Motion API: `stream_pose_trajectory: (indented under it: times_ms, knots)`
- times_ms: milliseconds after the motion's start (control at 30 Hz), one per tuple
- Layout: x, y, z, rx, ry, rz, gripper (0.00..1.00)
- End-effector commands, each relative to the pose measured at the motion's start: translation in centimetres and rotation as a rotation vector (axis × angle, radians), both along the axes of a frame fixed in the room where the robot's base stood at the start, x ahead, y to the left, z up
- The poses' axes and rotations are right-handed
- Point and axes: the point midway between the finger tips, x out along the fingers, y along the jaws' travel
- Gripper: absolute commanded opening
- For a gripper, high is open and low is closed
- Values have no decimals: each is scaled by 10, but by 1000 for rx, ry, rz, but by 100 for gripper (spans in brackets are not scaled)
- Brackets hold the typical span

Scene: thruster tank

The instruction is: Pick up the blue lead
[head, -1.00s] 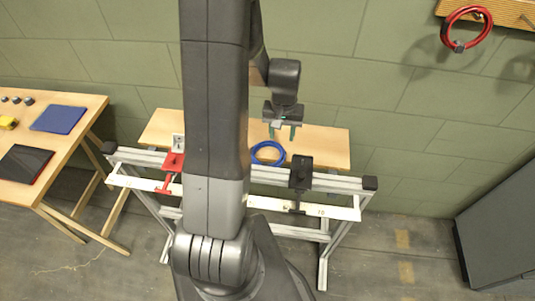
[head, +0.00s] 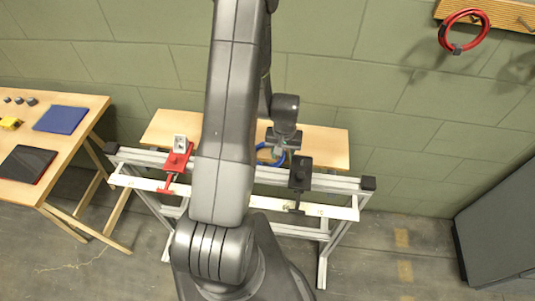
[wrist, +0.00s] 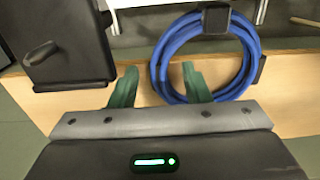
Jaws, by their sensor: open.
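The blue lead (head: 262,157) is a coiled loop on the wooden shelf behind the metal frame. In the wrist view the coil (wrist: 160,66) lies just ahead of my gripper (wrist: 160,84), with black ties or clips on it. My gripper is open, with its green fingers apart. The left side of the coil shows between the fingertips, and the right finger overlaps the inside of the loop. I cannot tell whether they touch. In the head view my gripper (head: 281,150) covers part of the coil.
A black clamp block (head: 300,174) on the frame stands close right of the coil. A red clamp (head: 176,162) is further left. A side table (head: 84,98) holds blue and black panels. A red lead (head: 444,38) hangs on the wall rack.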

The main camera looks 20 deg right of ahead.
Motion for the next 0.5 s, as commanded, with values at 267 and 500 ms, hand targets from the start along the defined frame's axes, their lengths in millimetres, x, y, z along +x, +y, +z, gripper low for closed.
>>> stream_pose_trajectory:
  times_ms: [267, 500]
  knots:
    - [0, 0, -4, -1, -1, 0, 43]
    - [0, 0, -3, -1, -1, 0, 4]
